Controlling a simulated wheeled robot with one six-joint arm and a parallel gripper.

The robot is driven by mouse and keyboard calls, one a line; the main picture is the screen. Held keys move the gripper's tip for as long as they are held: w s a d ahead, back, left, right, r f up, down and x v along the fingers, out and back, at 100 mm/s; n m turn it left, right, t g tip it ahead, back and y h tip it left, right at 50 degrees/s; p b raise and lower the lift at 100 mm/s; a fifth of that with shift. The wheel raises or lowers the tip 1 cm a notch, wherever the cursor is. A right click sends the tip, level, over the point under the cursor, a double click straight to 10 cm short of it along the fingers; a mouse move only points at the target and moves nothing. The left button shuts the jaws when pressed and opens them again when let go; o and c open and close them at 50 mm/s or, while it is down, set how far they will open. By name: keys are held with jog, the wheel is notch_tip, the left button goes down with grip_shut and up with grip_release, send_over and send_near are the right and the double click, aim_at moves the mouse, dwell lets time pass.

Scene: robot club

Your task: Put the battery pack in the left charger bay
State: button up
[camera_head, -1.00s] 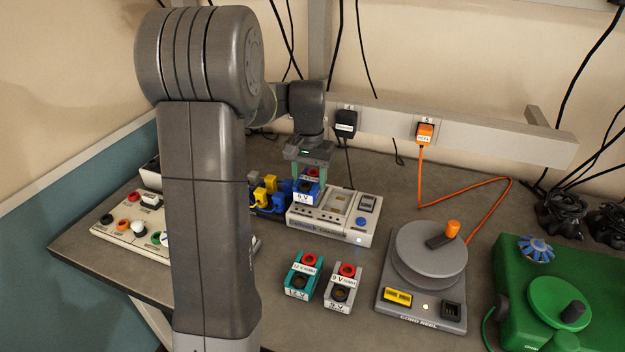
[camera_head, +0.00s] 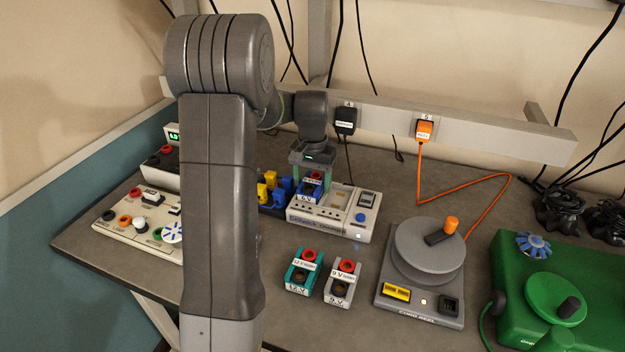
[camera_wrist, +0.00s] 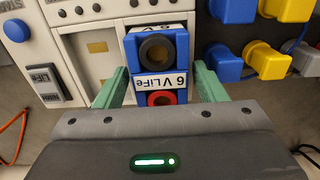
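The blue 6 V LiFe battery pack (camera_head: 313,188) stands in the left bay of the white charger (camera_head: 333,228). In the wrist view the pack (camera_wrist: 160,54) shows its black and red round terminals and its label. My gripper (camera_head: 312,176) is around the pack from above. Its green fingers (camera_wrist: 160,88) stand on both sides of the pack with a narrow gap at each side, so it looks open. The charger's other bay (camera_wrist: 96,46) is empty and shows a gold contact. The pack's underside is hidden.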

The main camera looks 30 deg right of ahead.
aim_at(313, 181)
jog(key=shift+o, duration=0.5)
jog(key=shift+r, duration=0.15)
notch_tip(313, 181, up, 12)
